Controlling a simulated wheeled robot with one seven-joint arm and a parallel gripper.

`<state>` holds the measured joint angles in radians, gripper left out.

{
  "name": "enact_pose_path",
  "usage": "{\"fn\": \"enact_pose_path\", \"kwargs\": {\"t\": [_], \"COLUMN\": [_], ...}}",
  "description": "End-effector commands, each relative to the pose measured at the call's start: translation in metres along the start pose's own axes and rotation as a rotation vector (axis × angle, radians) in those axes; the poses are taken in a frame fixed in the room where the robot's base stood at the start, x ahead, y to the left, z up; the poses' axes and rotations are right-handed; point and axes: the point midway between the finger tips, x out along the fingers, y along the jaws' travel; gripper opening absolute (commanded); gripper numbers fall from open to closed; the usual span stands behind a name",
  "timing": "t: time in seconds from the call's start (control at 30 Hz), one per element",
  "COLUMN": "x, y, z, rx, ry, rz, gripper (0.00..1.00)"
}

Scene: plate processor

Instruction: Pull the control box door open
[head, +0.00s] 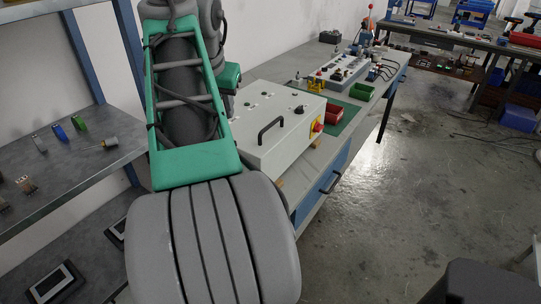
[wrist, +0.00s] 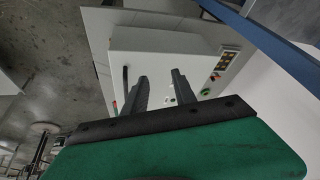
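The control box (head: 282,115) is a light grey box on the workbench, to the right of my arm in the head view. A black bar handle (head: 268,130) stands on its near part, and its lid or door looks closed. In the wrist view the pale box (wrist: 165,40) lies beyond my gripper (wrist: 161,82). The two dark fingers are apart with nothing visible between them. A dark bar that looks like the handle (wrist: 125,78) shows just left of the left finger, apart from it. The fingers are hidden in the head view.
A red knob on a yellow plate (head: 318,126) is on the box's right side. A metal shelf (head: 75,160) is at left. The floor (head: 400,180) at right is open.

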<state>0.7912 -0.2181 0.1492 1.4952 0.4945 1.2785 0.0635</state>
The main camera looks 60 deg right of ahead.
Motion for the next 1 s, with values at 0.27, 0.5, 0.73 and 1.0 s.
{"fn": "enact_pose_path", "kwargs": {"t": [0.27,0.5,0.73,1.0], "x": [0.036,0.080,0.104,0.103], "y": [0.099,0.102,0.103,0.102], "z": [-0.051,-0.050,-0.054,-0.055], "rx": [0.400,0.400,0.399,0.397], "ry": [0.031,0.031,0.035,0.035], "rz": [0.061,0.061,0.060,0.059], "gripper": [0.33,0.33,0.33,0.32]}}
